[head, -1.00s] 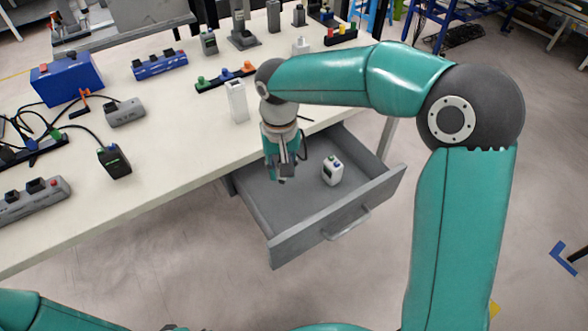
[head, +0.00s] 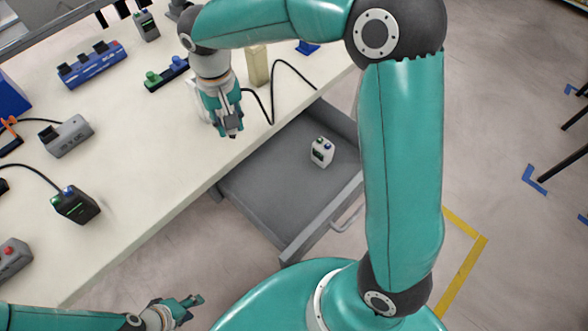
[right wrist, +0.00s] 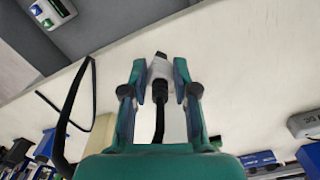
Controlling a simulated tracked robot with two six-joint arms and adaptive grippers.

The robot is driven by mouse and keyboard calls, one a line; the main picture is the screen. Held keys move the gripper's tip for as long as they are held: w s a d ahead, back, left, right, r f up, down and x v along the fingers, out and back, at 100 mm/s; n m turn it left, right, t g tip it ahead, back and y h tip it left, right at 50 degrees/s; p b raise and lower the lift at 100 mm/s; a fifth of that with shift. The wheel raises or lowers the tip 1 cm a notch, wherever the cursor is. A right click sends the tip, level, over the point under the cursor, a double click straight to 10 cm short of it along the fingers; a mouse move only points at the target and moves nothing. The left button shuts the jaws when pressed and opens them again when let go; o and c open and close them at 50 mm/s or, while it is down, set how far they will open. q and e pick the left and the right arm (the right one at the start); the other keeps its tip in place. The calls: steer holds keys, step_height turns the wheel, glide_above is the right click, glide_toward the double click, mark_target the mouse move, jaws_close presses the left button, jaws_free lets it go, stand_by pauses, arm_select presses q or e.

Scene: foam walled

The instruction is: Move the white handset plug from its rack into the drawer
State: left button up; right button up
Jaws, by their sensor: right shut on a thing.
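My right gripper (head: 229,134) is above the table's front edge, just left of the open drawer. In the right wrist view its fingers (right wrist: 158,75) are shut on the white handset plug (right wrist: 158,68), which has a black cable (right wrist: 159,122) running back from it. In the head view the plug is hardly visible at the fingertips. The grey drawer (head: 262,212) is pulled out, with a white device (head: 322,152) inside. I cannot tell which block is the plug's rack. My left gripper (head: 190,305) is open and empty, low at the bottom left, away from the table.
A pale upright block (head: 257,66) and a loose black cable (head: 272,105) are behind my right gripper. A black box (head: 76,205), a grey socket block (head: 67,136) and a blue strip (head: 92,65) stand on the table to the left. Most of the drawer floor is bare.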

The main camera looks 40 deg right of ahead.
steer(key=s+d+f+n+b, duration=0.1)
steer(key=s+d+n+b, duration=0.3)
steer(key=s+n+b, duration=0.45)
steer(key=n+b, duration=0.2)
steer(key=b, duration=0.5)
glide_above(276, 190)
step_height(276, 190, down, 20)
steer(key=shift+r, duration=0.1)
steer(key=o, duration=1)
